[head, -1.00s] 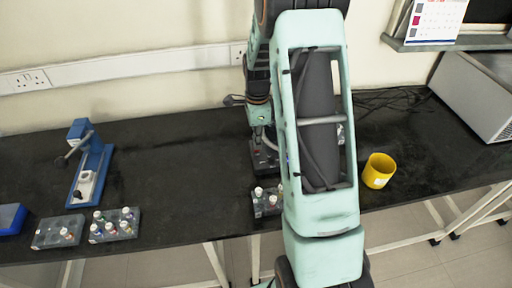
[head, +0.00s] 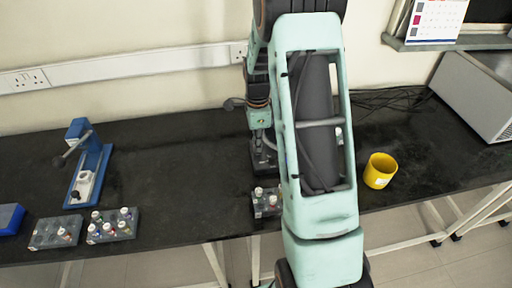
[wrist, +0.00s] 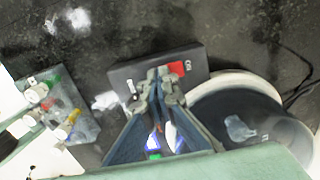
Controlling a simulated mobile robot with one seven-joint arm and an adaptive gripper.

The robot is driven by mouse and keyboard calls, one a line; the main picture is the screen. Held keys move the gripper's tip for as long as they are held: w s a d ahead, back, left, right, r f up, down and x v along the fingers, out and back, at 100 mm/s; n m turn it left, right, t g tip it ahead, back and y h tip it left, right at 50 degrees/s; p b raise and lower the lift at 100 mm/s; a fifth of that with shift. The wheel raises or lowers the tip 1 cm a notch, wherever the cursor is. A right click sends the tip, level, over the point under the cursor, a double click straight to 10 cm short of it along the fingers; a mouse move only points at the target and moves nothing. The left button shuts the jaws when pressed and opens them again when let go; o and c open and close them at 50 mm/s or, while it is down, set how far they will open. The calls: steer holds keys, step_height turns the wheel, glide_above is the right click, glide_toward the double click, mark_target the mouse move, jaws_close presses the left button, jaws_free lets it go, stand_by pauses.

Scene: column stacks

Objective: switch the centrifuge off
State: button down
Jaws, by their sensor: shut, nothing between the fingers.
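In the wrist view the dark box (wrist: 195,60) of the centrifuge shows a red switch (wrist: 177,69) on its top, with white marking beside it. A round pale-rimmed bowl (wrist: 212,80) with a dark inside adjoins the box at right. My gripper (wrist: 158,76) is shut and empty, its tips over the box just left of the switch; I cannot tell if they touch. The tips hide part of the box and switch. In the head view the dark box (head: 258,168) is partly hidden by my arm, and the switch does not show. The switch's position is unclear.
A tube rack with capped vials (wrist: 75,125) stands left of the box in the wrist view. In the head view a yellow cup (head: 380,171) stands right of my arm, a blue-based device (head: 92,175) far left.

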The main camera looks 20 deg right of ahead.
steer(key=shift+r+p, duration=1.65)
steer(key=shift+r, duration=0.8)
